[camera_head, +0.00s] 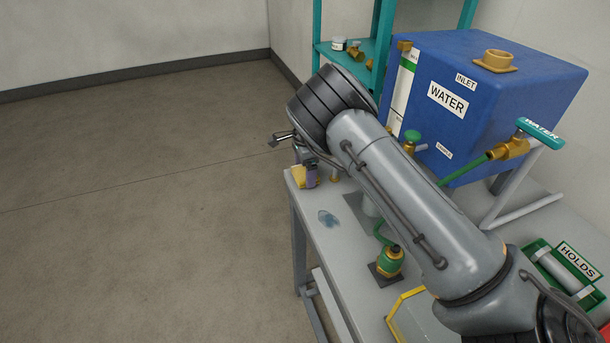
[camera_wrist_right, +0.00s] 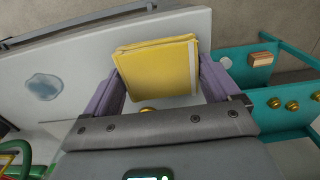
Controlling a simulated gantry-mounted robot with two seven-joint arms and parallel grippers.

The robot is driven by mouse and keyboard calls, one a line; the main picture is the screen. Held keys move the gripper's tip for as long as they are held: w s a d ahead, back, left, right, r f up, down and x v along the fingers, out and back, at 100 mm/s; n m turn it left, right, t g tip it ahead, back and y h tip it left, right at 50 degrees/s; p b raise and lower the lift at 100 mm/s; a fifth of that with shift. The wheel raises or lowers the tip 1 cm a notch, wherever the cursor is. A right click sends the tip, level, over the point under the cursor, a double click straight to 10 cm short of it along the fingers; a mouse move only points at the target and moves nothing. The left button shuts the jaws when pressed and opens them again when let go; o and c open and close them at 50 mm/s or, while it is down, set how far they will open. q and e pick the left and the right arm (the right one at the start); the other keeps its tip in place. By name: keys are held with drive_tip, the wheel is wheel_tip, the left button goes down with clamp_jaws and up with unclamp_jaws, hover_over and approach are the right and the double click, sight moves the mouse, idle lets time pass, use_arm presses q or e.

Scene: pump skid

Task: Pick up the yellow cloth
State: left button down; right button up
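The yellow cloth (camera_head: 299,176) lies folded at the far left corner of the grey table, partly hidden by my right gripper (camera_head: 311,176). In the right wrist view the cloth (camera_wrist_right: 160,68) is a flat folded pad between the two purple fingers of my right gripper (camera_wrist_right: 160,66). The fingers are spread wide, one at each side of the cloth and close to its edges. Whether they touch it I cannot tell. My left gripper is not clearly seen in either view.
A small bluish puddle (camera_head: 328,218) lies on the tabletop. A green and brass fitting (camera_head: 389,262) and a green holder box (camera_head: 560,270) stand nearer. Open floor (camera_head: 150,220) lies left.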

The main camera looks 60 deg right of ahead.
drive_tip(key=shift+r, duration=0.1)
wheel_tip(320, 180, up, 10)
drive_tip(key=p, duration=0.3)
idle(0.4)
drive_tip(key=o, duration=0.4)
drive_tip(key=c, duration=0.3)
